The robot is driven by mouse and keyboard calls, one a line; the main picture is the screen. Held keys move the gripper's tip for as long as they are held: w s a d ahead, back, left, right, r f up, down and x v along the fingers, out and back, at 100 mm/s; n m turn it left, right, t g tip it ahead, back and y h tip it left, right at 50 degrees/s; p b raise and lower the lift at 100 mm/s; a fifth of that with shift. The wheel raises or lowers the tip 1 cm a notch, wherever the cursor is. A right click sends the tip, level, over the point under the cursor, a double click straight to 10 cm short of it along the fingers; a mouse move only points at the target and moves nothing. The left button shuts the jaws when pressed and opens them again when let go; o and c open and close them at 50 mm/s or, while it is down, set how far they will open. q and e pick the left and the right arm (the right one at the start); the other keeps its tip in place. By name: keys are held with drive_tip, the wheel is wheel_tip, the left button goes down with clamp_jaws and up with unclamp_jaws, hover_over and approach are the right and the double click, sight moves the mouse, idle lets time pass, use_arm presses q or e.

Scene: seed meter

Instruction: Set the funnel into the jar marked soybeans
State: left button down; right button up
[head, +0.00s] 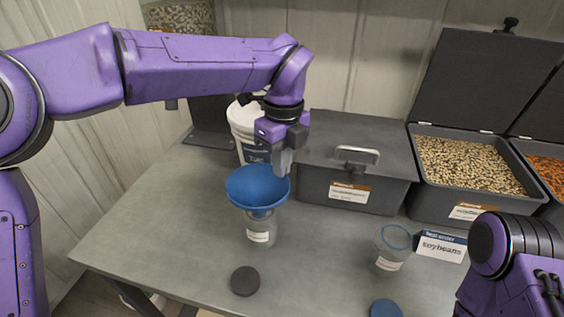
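The blue funnel (254,189) is upright, wide mouth up, at the top of a clear jar (262,230) with a white label. Its spout lines up with that jar's mouth; I cannot tell whether it rests there or hangs just above. My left gripper (282,166) points down at the funnel's back right rim, fingertips at or touching it; whether they are shut on the rim is unclear. A second clear jar (391,248) with a blue rim stands open to the right, beside a card reading soybeans (442,247). My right gripper is out of view.
A dark lid (245,281) and a blue lid (385,308) lie near the front of the grey table (170,215). Behind are a white bucket (245,130), a closed grey bin (345,190) and an open bin of beige seeds (465,165). Table between the jars is clear.

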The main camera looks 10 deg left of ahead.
use_arm(q)
drive_tip(key=shift+f+b, duration=0.35)
drive_tip(key=shift+b, duration=0.1)
idle(0.8)
drive_tip(key=shift+s, duration=0.1)
drive_tip(key=c, duration=0.8)
unclamp_jaws()
drive_tip(key=shift+r, duration=0.15)
drive_tip(key=shift+r+p, duration=3.15)
drive_tip(key=shift+r, duration=0.8)
drive_tip(key=shift+f, duration=0.1)
